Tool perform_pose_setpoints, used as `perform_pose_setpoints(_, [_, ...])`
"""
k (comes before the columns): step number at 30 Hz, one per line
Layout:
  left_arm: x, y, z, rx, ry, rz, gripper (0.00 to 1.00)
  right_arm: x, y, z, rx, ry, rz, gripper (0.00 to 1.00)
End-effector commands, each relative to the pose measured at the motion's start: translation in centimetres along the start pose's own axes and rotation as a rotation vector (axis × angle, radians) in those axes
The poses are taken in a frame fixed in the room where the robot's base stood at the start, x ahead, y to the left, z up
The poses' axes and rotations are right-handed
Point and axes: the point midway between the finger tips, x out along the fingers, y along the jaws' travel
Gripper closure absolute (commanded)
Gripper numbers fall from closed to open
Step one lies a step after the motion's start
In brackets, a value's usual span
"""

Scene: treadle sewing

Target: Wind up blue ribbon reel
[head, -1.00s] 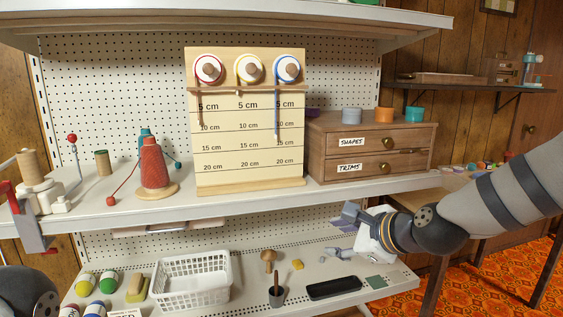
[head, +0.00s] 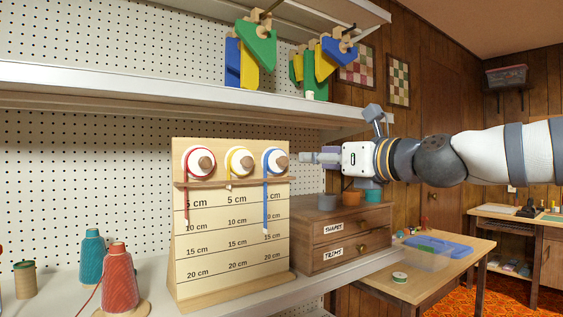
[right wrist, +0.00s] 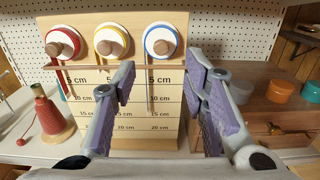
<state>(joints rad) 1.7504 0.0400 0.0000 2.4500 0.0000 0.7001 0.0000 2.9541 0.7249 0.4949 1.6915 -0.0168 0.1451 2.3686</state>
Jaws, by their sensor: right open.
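The blue ribbon reel (head: 274,161) is the right one of three reels on the wooden ribbon board (head: 231,245). In the right wrist view the blue reel (right wrist: 161,41) is above and between my fingers, farther off. My right gripper (head: 308,158) is just right of the blue reel in the head view. It is open and empty in the right wrist view (right wrist: 165,83). My left gripper is not in view.
Red (head: 199,162) and yellow (head: 238,162) reels sit left of the blue one. A wooden drawer unit (head: 343,238) with cups stands right of the board. Teal (head: 92,258) and red (head: 119,278) thread cones stand left. A shelf edge (head: 150,87) runs above.

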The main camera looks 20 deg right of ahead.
Motion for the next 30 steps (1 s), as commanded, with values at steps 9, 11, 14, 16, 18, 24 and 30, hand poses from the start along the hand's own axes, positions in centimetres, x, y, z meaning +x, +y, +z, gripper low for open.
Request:
perform_pose_setpoints(9, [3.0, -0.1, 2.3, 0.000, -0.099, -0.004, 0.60, 8.5, -0.1, -1.7, 0.000, 0.019, 0.000, 0.60])
perform_pose_setpoints(11, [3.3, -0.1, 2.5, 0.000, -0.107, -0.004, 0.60, 9.6, -0.1, -1.6, 0.000, 0.017, -0.001, 0.60])
perform_pose_setpoints(14, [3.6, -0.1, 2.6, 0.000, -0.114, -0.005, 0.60, 10.8, -0.1, -1.2, -0.002, 0.013, 0.000, 0.60])
perform_pose_setpoints(16, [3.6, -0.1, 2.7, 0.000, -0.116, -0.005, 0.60, 11.2, 0.0, -1.0, -0.002, 0.012, 0.001, 0.60])
perform_pose_setpoints(18, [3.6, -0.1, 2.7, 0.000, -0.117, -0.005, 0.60, 11.4, 0.0, -0.9, -0.001, 0.010, 0.000, 0.60])
perform_pose_setpoints(24, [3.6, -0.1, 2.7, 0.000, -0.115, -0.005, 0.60, 11.3, 0.0, -0.7, -0.002, 0.008, 0.000, 0.60])
perform_pose_setpoints(30, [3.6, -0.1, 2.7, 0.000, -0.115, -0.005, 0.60, 11.3, 0.0, -0.7, -0.002, 0.008, 0.000, 1.00])
